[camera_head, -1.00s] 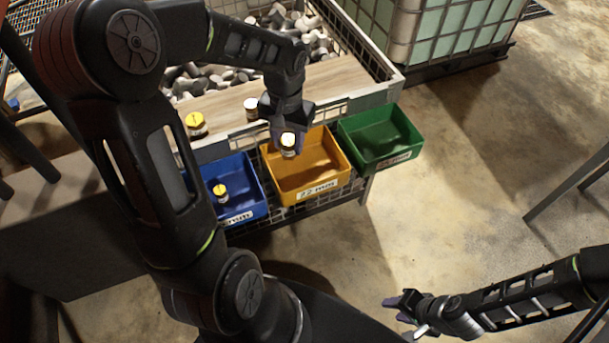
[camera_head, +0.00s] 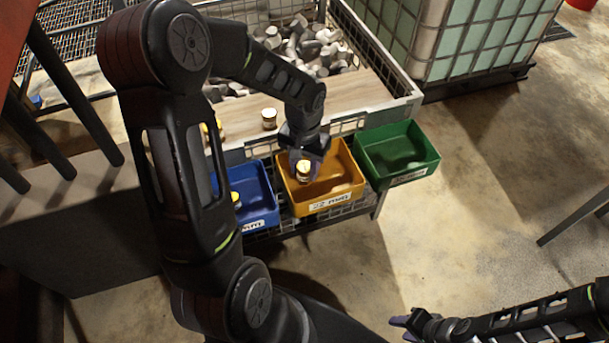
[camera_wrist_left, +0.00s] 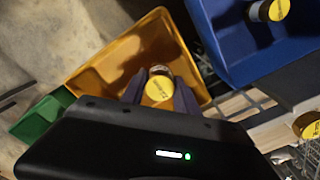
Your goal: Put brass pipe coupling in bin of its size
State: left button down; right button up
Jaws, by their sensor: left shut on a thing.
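My left gripper (camera_head: 304,165) is shut on a brass pipe coupling (camera_head: 303,171) with a pale yellow top, held over the yellow-orange bin (camera_head: 330,190). In the left wrist view the coupling (camera_wrist_left: 159,88) sits between the fingers, with the yellow-orange bin (camera_wrist_left: 95,75) around and below it. The bin's label seems to read 22 mm. The blue bin (camera_head: 262,205) is to its left and holds a yellow-topped coupling (camera_head: 235,198), partly hidden by my arm. The green bin (camera_head: 398,153) is to the right and looks empty. My right gripper (camera_head: 402,325) is low at the right, its jaw opening unclear.
Another coupling (camera_head: 269,118) stands on the wooden board (camera_head: 345,95) behind the bins. A further yellow-topped one (camera_head: 213,128) is partly behind my arm. A wire crate of grey parts (camera_head: 310,45) stands behind. The floor (camera_head: 470,190) at right is clear.

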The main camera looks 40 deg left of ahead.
aim_at(304, 175)
pick_arm(q)
jog(key=shift+f, duration=1.85)
jog(key=shift+f, duration=0.1)
jog(key=c, duration=1.4)
grip_release()
jog(key=shift+f+b, duration=0.1)
jog(key=shift+b, duration=0.25)
jog(key=o, duration=0.5)
jog(key=shift+r, duration=0.4)
notch_tip(304, 175, up, 12)
jog(key=shift+f+p, duration=0.2)
jog(key=shift+p, duration=0.55)
